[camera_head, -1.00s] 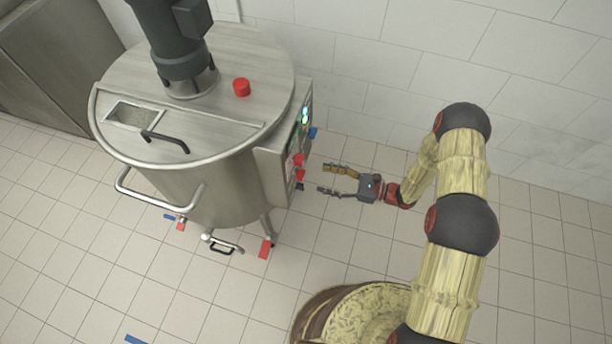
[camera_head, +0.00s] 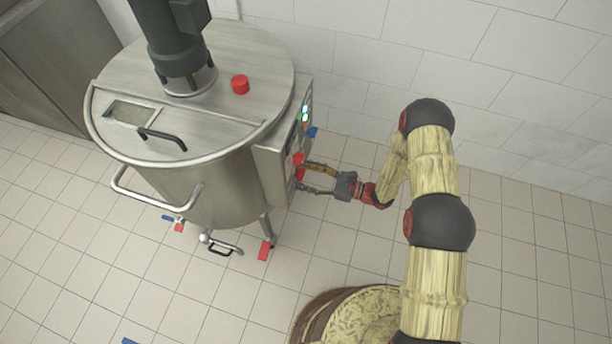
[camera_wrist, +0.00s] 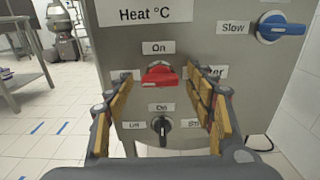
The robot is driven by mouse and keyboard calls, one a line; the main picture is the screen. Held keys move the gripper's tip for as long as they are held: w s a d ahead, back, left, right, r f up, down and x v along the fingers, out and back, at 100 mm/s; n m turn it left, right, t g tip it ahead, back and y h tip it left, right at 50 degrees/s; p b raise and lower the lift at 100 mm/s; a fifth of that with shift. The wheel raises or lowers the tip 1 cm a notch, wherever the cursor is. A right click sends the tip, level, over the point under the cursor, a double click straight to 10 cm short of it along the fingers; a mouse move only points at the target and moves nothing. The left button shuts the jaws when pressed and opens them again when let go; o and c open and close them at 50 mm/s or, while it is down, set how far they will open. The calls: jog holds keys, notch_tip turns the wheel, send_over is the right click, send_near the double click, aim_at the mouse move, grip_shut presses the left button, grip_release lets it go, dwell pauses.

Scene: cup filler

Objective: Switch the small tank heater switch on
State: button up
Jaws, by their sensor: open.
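The small steel tank (camera_head: 200,180) stands at the left in the head view, with a control box (camera_head: 270,175) on its right side. In the wrist view a red rotary switch (camera_wrist: 160,76) sits on the panel under an "On" label (camera_wrist: 158,47), below the "Heat °C" label (camera_wrist: 144,15). Labels to either side of it are partly hidden by my fingers. My gripper (camera_wrist: 161,103) is open, its two fingers to the left and right of the red switch. I cannot tell whether they touch it. In the head view my gripper (camera_head: 303,178) is at the box's face.
A black switch (camera_wrist: 161,126) sits just below the red one. A blue switch (camera_wrist: 281,28) marked "Slow" is at the upper right. A red button (camera_head: 240,84) is on the tank lid.

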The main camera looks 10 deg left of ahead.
jog(key=shift+c, duration=0.6)
jog(key=c, duration=1)
jog(key=shift+c, duration=0.2)
jog(key=shift+w+m+p, duration=0.1)
jog(key=shift+m+p, duration=1.7)
jog(key=shift+m, duration=7.2)
jog(key=o, duration=1.2)
jog(key=shift+f, duration=0.1)
jog(key=shift+c, duration=0.2)
